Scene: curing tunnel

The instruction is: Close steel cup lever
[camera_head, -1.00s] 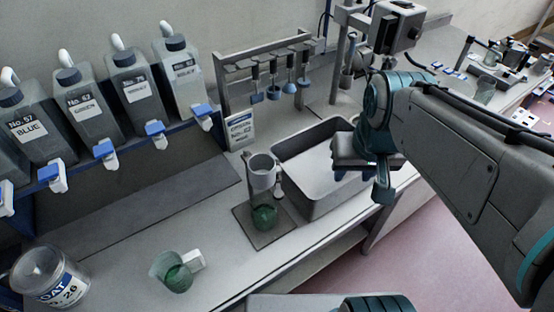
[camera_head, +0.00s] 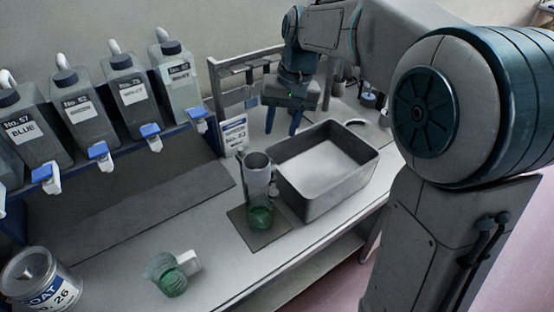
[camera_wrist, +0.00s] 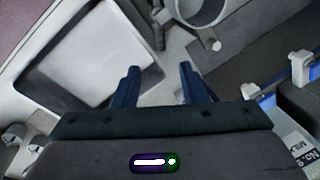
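In the head view the lever is too small to make out clearly. My gripper (camera_head: 283,122) hangs behind the cup, above the counter by the grey tray. In the wrist view my gripper (camera_wrist: 158,70) has its two blue fingers apart with nothing between them. The fingers are clear of the cup.
A deep grey tray (camera_head: 361,176) stands right of the cup. Several bottles with blue-handled taps (camera_head: 150,131) line the back left. A label card (camera_head: 233,134) stands behind the cup.

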